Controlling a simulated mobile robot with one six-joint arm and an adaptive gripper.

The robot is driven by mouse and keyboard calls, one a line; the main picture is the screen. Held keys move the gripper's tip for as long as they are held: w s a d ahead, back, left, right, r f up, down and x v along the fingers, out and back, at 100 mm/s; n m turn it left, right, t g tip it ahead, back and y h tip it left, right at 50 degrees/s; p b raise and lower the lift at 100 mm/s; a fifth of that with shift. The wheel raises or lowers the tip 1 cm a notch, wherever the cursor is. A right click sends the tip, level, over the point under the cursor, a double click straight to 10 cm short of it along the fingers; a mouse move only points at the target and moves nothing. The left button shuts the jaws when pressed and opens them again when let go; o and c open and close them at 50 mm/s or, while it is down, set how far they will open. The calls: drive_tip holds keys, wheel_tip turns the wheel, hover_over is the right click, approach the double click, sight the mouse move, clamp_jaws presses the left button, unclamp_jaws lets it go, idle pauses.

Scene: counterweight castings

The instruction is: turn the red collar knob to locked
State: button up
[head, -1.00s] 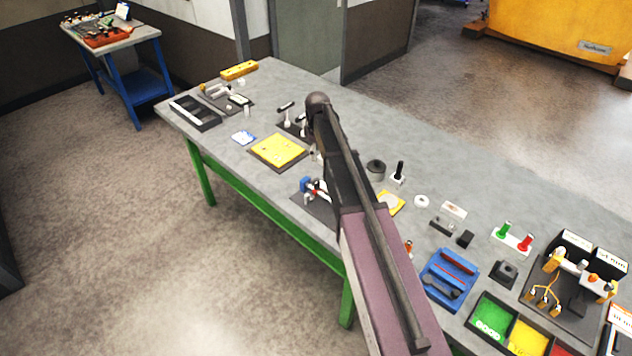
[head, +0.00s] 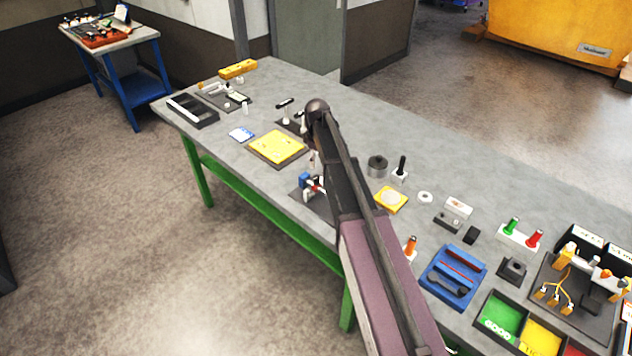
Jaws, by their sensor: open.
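My arm crosses the middle of the head view and covers the right side of this plate. My gripper cannot be made out; the arm appears to hide it.
The grey table (head: 440,165) is crowded along its front. A yellow board (head: 276,147) lies left of the arm. A yellow pad (head: 391,199), a blue tray (head: 454,276) and a stand with green and red handles (head: 518,238) lie right. The back strip is clear.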

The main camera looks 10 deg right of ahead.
sight(317, 178)
drive_tip(key=shift+f+b, duration=3.7)
drive_tip(key=shift+f, duration=0.3)
clamp_jaws()
drive_tip(key=shift+a, duration=0.2)
drive_tip(key=shift+d, duration=0.15)
